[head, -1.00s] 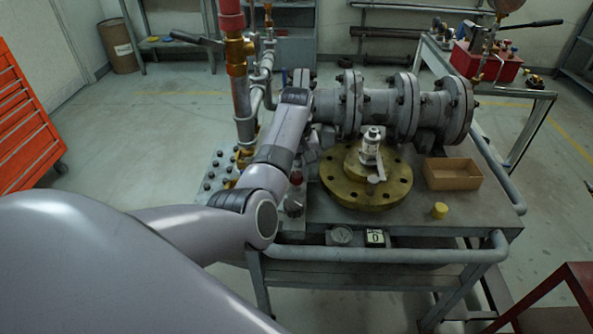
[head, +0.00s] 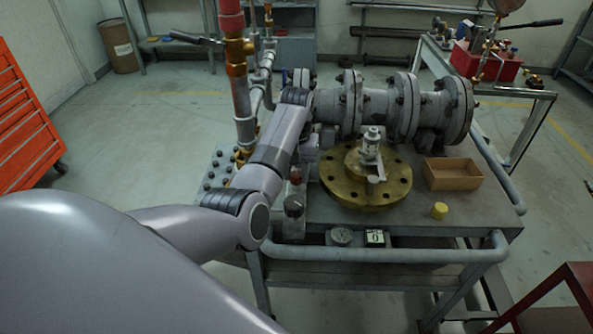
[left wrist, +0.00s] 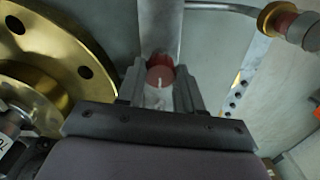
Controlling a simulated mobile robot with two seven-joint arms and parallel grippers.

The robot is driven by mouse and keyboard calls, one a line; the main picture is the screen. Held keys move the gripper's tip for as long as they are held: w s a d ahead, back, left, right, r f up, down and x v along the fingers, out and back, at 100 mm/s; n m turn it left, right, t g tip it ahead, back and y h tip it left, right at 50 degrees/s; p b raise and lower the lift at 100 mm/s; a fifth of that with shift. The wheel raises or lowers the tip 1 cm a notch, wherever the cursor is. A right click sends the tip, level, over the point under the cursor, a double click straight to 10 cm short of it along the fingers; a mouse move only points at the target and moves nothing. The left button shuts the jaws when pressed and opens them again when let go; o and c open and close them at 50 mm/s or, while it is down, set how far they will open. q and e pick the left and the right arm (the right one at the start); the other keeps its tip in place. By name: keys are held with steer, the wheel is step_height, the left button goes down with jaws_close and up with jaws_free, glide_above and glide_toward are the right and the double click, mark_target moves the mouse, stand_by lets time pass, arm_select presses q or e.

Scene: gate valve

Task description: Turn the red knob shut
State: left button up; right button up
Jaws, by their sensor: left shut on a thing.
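The red knob (left wrist: 160,76) shows in the left wrist view as a round red face with a short white mark. My left gripper (left wrist: 161,86) has one finger on each side of it and is shut on it. The lower part of the knob blends into the grey between the fingers. In the head view my left arm reaches over the left part of the bench, and its forearm and wrist hide most of the gripper and the knob. My right gripper is in neither view.
A brass flange (head: 394,190) with a small fitting stands right of my wrist on the grey bench (head: 470,225). A large flanged pipe (head: 378,108) lies behind. A copper-coloured vertical pipe (head: 240,95) stands close left. A cardboard box (head: 453,174) and yellow cap (head: 440,210) sit at right.

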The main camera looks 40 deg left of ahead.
mark_target(297, 174)
arm_select(q)
steer(key=shift+r, duration=0.1)
steer(key=o, duration=1)
steer(key=shift+o, duration=0.2)
step_height(297, 174, up, 7)
steer(key=shift+r, duration=0.1)
